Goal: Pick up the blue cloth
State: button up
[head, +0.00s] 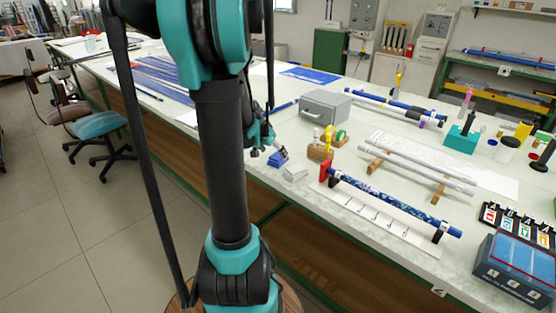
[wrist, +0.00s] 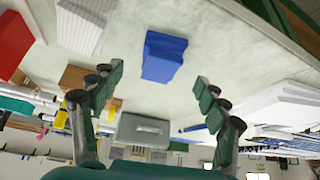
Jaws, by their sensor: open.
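The blue cloth (head: 277,160) is a small folded pad lying on the long pale worktable (head: 215,100), near its front edge. In the wrist view the blue cloth (wrist: 163,56) shows ahead of my gripper (wrist: 158,80), roughly between the lines of its two fingers. My gripper is open and empty, with the fingers spread wider than the cloth. In the head view my gripper (head: 268,148) is just above and behind the cloth, partly hidden by my arm. I see no contact with the cloth.
A white ribbed block (head: 296,174) lies just right of the cloth. A small wooden holder (head: 320,152) and a grey box (head: 325,106) stand behind. The table's front edge is close.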

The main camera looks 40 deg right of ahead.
aim_at(277, 156)
jog(key=shift+x, duration=2.7)
jog(key=shift+w+d+r, duration=0.1)
jog(key=shift+d+r, duration=0.05)
jog(key=shift+c, duration=0.3)
jog(key=c, duration=1.2)
jog(key=shift+o, duration=0.2)
jog(key=shift+r, duration=0.1)
notch_tip(277, 156, up, 20)
jog(key=shift+f, duration=0.1)
jog(key=shift+c, duration=0.2)
